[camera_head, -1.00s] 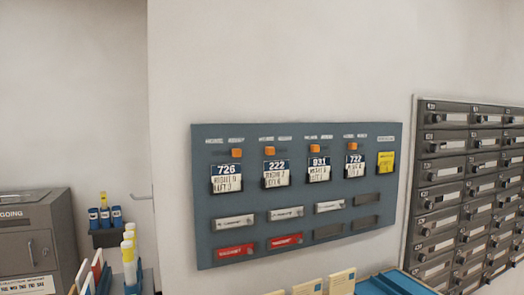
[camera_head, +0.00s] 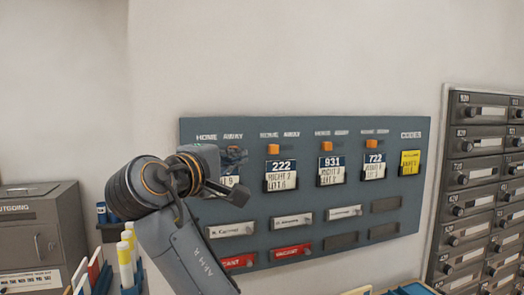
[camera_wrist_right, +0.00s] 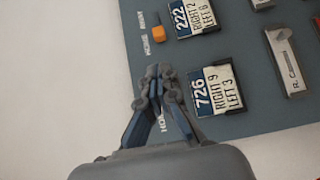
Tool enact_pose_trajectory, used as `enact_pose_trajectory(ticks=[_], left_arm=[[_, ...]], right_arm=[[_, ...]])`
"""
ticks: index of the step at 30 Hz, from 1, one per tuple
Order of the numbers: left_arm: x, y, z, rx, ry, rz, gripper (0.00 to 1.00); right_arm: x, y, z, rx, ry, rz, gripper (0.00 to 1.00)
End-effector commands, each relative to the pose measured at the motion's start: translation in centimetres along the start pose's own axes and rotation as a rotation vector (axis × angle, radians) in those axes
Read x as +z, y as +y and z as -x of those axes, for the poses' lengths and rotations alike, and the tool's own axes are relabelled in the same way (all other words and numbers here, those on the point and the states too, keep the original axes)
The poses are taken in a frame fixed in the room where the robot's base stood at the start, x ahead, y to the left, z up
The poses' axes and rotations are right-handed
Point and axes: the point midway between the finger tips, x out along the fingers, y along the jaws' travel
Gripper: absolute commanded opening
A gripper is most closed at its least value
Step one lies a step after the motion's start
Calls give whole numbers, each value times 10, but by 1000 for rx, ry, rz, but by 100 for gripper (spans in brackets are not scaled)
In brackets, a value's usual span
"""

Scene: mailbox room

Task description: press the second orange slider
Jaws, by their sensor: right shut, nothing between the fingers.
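The second orange slider (camera_head: 272,149) sits on the blue-grey wall panel (camera_head: 300,222), above the card holder 222 (camera_head: 281,175). It also shows in the wrist view, the orange block (camera_wrist_right: 158,34) beside the HOME/AWAY label. My right gripper (camera_head: 234,156) is in front of the panel's upper left, over the first column. In the wrist view its shut, empty fingers (camera_wrist_right: 157,72) point toward the panel beside card 726 (camera_wrist_right: 214,88), apart from the second slider. The first slider is largely hidden by the gripper. My left gripper is not in view.
Third (camera_head: 326,146) and fourth (camera_head: 368,144) orange sliders continue to the right. A yellow card (camera_head: 410,162) is at the panel's right end. Grey mailboxes (camera_head: 482,180) stand at right; an outgoing box (camera_head: 38,230) stands at left. Cards and tubes stand below.

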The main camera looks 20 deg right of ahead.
Motion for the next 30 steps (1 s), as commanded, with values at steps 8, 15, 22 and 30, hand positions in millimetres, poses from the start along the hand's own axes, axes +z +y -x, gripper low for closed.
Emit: enact_pose_trajectory(ticks=[8, 15, 22, 30], left_arm=[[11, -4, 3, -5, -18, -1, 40], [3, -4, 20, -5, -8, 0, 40], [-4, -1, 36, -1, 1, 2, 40], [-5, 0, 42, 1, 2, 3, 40]], right_arm=[[0, 0, -6, -2, -1, 0, 0], [1, 3, -43, -3, -4, 1, 0], [1, 2, -82, -3, -1, 0, 0], [0, -1, -101, -3, 1, -1, 0]])
